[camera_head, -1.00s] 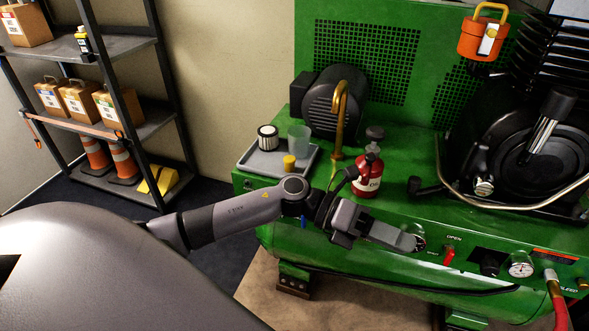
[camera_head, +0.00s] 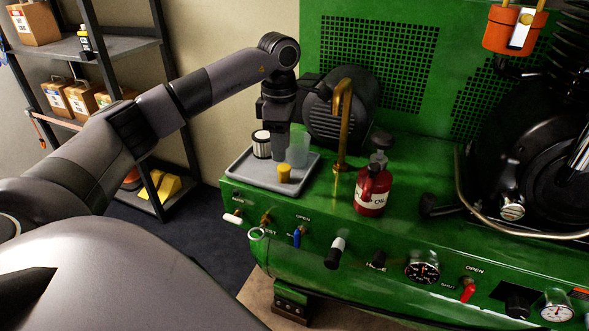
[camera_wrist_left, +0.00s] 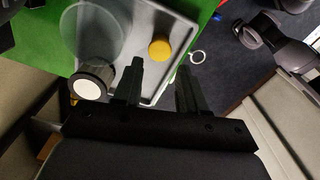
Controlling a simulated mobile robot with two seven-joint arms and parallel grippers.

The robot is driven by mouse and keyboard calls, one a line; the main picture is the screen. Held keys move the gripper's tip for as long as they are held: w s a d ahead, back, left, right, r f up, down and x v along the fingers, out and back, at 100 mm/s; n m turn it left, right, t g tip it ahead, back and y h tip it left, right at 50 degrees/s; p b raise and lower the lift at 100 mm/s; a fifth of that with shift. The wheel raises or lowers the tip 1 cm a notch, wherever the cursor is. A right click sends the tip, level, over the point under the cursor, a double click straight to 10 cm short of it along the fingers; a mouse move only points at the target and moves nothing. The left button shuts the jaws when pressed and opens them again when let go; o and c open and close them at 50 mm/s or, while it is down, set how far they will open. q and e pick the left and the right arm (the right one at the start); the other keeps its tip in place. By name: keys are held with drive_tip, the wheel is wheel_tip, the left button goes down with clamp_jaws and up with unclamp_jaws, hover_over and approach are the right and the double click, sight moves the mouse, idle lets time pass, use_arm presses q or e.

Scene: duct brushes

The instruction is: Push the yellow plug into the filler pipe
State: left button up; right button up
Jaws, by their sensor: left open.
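The yellow plug (camera_head: 284,173) stands upright on the grey tray (camera_head: 245,183) at the left end of the green machine. In the left wrist view the plug (camera_wrist_left: 160,48) lies just beyond the open fingers, and nothing is between them. My left gripper (camera_head: 281,150) points down over the tray, behind the plug and beside the clear cup. A bent brass pipe (camera_head: 342,125) rises from the machine right of the tray; I cannot tell whether it is the filler pipe. My right gripper is out of view.
A clear cup (camera_head: 298,150) and a white-and-black filter (camera_head: 261,144) stand on the tray. A red oil can (camera_head: 372,190) stands right of the brass pipe. Valves and gauges line the machine's front. A black motor (camera_head: 362,108) sits behind.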

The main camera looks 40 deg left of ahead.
sight(284, 167)
use_arm(q)
drive_tip(key=shift+w, duration=0.35)
drive_tip(key=shift+s, duration=0.1)
drive_tip(key=shift+f, duration=0.9)
wheel_tip(284, 167, down, 5)
drive_tip(key=shift+s+d+f+b, duration=0.1)
drive_tip(key=shift+d+f+b, duration=0.05)
drive_tip(key=shift+b, duration=0.3)
drive_tip(key=c, duration=0.7)
